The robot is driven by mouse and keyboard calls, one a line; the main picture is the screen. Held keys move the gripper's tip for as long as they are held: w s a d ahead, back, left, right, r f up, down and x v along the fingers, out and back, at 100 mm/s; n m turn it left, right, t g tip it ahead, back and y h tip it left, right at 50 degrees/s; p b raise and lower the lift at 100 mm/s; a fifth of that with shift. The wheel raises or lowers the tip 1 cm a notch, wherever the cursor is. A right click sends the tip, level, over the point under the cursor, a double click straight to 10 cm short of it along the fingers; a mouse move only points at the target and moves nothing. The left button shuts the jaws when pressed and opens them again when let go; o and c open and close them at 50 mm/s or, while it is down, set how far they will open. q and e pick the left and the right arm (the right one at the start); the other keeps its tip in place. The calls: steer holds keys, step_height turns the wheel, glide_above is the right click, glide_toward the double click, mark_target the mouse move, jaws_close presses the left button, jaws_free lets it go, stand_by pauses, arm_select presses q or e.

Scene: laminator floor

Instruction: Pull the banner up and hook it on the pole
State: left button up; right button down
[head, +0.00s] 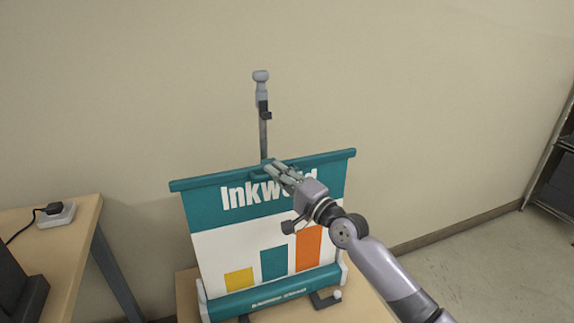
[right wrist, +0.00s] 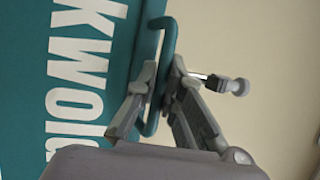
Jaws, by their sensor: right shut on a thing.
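My right gripper (head: 270,167) is shut on the teal loop handle at the bar's middle. In the right wrist view the handle (right wrist: 168,45) passes between the fingers (right wrist: 163,75). The grey pole (head: 263,135) rises behind the banner, with a dark hook (head: 264,109) below its knobbed top. The hook is above the bar, apart from it. My left gripper is out of view.
The banner stands on a wooden table (head: 350,308) near a beige wall. Another table (head: 75,245) at the left holds a charger with a cable (head: 55,213). A shelf rack (head: 560,165) stands at the far right. The space above the bar is clear around the pole.

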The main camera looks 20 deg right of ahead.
step_height(320, 180, up, 14)
steer(key=p, duration=1.1)
steer(key=shift+d+f, duration=0.1)
steer(key=shift+f, duration=0.05)
steer(key=c, duration=1.7)
jaws_free()
steer(key=shift+f, duration=0.1)
steer(key=v, duration=1.2)
steer(key=shift+f, duration=0.15)
